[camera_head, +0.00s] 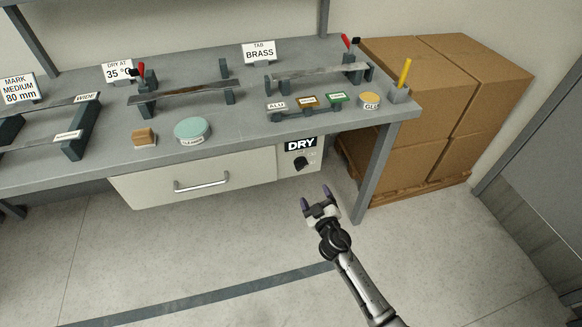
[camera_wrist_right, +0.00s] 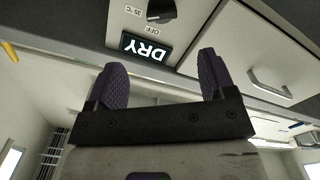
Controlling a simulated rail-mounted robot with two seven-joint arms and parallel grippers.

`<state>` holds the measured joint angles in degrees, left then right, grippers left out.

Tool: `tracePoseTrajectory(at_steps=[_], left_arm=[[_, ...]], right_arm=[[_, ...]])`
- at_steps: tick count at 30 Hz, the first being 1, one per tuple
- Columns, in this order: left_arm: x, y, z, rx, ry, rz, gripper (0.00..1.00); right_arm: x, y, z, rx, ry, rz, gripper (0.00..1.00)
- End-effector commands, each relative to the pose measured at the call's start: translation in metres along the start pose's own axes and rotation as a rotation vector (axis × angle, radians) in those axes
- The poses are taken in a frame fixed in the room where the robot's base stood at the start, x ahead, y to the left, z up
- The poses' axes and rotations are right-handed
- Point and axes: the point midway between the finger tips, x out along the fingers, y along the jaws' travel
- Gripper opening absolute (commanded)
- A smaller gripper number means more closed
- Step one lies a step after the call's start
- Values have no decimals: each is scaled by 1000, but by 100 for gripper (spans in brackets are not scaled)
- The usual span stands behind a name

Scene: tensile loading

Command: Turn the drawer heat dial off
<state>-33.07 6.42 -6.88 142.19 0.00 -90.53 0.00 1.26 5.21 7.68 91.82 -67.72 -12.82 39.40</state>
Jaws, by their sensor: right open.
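The heat dial (camera_head: 300,163) is a black knob on a pale panel beside the drawer (camera_head: 195,180), below a black DRY label (camera_head: 300,144). In the right wrist view the dial (camera_wrist_right: 161,10) is cut by the top edge, with OFF and 35 °C markings near it; I cannot tell for sure which marking it points to. My right gripper (camera_head: 317,197) is open and empty, below and in front of the dial, apart from it. In the right wrist view its two fingers (camera_wrist_right: 161,66) stand apart below the DRY label (camera_wrist_right: 145,49). My left gripper is not in view.
The bench top (camera_head: 225,125) above holds metal strips on stands, signs, a round teal pad (camera_head: 192,130) and a yellow stick in a holder (camera_head: 402,80). A bench leg (camera_head: 375,170) and cardboard boxes (camera_head: 440,100) stand right of the panel. The floor in front is clear.

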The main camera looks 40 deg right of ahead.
Motion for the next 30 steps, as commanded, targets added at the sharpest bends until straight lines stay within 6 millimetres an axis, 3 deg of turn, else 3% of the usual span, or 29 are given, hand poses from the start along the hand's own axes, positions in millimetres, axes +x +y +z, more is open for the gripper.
tracePoseTrajectory(at_steps=[7,21,30], left_arm=[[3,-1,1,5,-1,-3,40],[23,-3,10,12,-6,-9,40],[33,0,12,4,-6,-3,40]], right_arm=[[17,-1,-1,53,6,-3,77],[101,-2,0,50,5,-1,77],[132,-1,0,50,4,-1,77]])
